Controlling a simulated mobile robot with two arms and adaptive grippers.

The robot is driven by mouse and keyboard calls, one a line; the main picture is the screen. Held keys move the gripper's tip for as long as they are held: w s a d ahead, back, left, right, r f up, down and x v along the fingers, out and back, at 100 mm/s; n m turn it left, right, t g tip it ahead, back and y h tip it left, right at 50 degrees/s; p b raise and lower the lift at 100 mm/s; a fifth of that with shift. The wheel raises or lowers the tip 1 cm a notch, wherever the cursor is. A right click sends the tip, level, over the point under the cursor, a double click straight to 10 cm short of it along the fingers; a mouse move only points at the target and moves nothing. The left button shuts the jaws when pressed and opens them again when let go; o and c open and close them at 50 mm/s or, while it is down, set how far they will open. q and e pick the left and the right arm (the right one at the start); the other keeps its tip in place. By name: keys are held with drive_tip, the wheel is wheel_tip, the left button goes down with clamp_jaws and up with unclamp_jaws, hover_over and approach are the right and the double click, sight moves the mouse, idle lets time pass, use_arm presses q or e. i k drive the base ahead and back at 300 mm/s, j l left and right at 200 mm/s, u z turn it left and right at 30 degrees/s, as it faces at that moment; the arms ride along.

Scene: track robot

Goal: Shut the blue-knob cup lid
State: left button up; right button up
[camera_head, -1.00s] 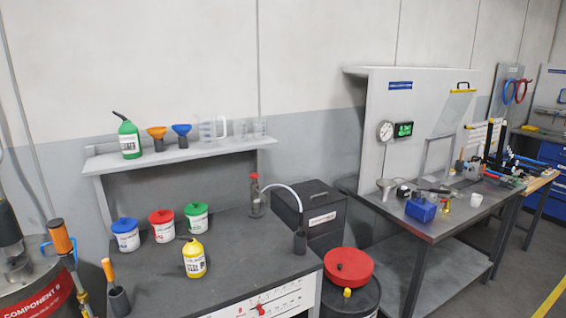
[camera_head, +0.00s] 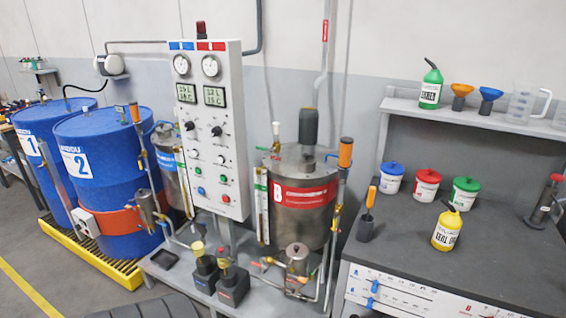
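A white cup with a blue lid and a small blue knob (camera_head: 391,180) stands upright on the dark bench top, left of two like cups. Its lid appears to sit on the rim; at this size I cannot tell whether it is fully closed. The red-lidded cup (camera_head: 426,187) and the green-lidded cup (camera_head: 465,196) stand to its right. Neither of my grippers is in view.
A yellow bottle (camera_head: 446,232) and an orange-handled tool in a dark holder (camera_head: 366,222) stand in front of the cups. A steel tank (camera_head: 303,205) is left of the bench (camera_head: 480,270). Blue drums (camera_head: 105,165) stand far left. A shelf (camera_head: 470,117) hangs behind.

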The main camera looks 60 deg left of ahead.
sight(200, 228)
drive_tip(key=u, duration=2.45)
drive_tip(key=z, duration=0.85)
drive_tip(key=i+j+z, duration=0.2)
drive_tip(key=j+z, duration=0.3)
drive_tip(key=i+j+z, duration=0.1)
drive_tip(key=j+z, duration=0.85)
drive_tip(key=j, duration=0.15)
drive_tip(key=k+j+z, duration=0.1)
drive_tip(key=j+z, duration=0.35)
drive_tip(key=j, duration=0.1)
